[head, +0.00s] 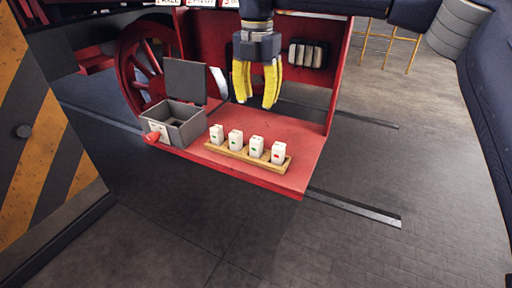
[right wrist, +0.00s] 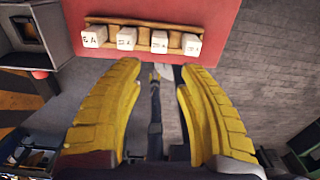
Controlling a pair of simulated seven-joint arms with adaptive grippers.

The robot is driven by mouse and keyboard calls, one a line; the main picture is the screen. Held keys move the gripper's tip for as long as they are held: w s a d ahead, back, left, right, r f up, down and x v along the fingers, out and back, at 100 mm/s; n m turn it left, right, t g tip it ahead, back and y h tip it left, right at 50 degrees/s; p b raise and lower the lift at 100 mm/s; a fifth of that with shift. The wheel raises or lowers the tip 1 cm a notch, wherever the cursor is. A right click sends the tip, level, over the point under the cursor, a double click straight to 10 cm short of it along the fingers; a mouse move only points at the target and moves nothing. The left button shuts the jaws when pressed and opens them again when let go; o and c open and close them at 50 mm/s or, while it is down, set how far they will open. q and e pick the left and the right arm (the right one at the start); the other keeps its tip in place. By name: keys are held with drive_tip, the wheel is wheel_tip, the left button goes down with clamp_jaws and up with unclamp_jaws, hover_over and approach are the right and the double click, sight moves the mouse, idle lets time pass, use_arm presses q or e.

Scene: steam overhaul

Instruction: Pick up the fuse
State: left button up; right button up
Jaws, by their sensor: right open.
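Several white fuses stand upright in a row in a wooden rack (head: 240,156) on the red platform. Three have green marks, among them the leftmost fuse (head: 217,134); the rightmost fuse (head: 278,152) has a red mark. My right gripper (head: 256,100) is open and empty, pointing down above and behind the row, apart from it. In the right wrist view its yellow fingers (right wrist: 163,68) are spread, and the fuses (right wrist: 127,39) show beyond the fingertips. My left gripper is not in view.
A grey box (head: 178,130) with its lid up and a red lever (head: 152,137) stands left of the rack. A red back panel (head: 308,82) rises behind. A spoked red wheel (head: 142,65) is at the back left. The platform's right front is clear.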

sight(256, 139)
wheel_tip(256, 139, down, 14)
drive_tip(key=shift+s+a+r, duration=0.1)
idle(0.8)
drive_tip(key=shift+c, duration=0.4)
clamp_jaws()
